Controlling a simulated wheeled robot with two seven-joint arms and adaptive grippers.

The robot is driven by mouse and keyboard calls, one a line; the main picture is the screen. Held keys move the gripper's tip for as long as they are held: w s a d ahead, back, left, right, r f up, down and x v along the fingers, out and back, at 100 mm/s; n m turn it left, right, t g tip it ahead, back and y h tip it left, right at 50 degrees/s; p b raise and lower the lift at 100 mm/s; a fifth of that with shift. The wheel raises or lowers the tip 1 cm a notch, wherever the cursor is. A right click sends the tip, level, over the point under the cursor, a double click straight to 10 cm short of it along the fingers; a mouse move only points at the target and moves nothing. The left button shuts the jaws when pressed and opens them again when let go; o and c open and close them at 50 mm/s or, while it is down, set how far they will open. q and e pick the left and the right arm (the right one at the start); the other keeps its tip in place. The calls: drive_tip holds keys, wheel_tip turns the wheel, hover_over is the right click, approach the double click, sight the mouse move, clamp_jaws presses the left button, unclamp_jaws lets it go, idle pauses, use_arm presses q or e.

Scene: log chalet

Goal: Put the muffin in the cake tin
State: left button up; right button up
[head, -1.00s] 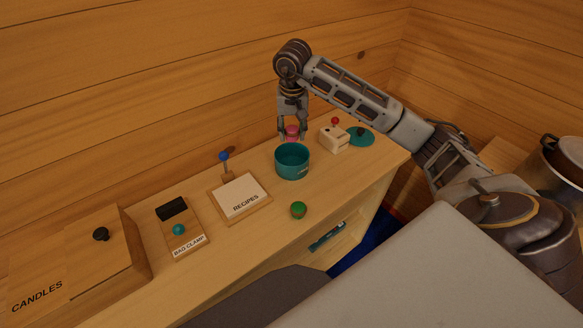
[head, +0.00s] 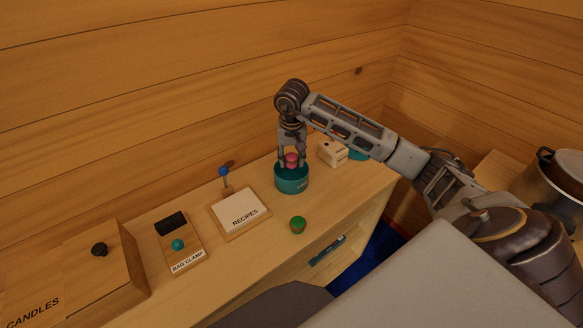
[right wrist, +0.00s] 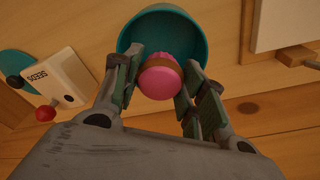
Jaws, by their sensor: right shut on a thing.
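The pink-topped muffin (head: 291,160) is between the fingers of my right gripper (head: 292,164), which is shut on it. In the right wrist view the muffin (right wrist: 160,80) shows its pink top and brown side between the two fingers. The teal cake tin (head: 292,182) stands open on the counter directly below. The fingertips and muffin are at the tin's mouth; the tin's rim (right wrist: 165,12) shows behind them in the right wrist view. I cannot tell how deep the muffin is. My left gripper is not in view.
A teal lid (head: 358,154) and a white box with a red knob, marked SEEDS (right wrist: 60,80), lie right of the tin. Left are the RECIPES board (head: 240,212), the bag clamp (head: 180,242) and the CANDLES box (head: 105,260). A log wall rises behind.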

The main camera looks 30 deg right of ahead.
drive_tip(key=shift+f, duration=0.55)
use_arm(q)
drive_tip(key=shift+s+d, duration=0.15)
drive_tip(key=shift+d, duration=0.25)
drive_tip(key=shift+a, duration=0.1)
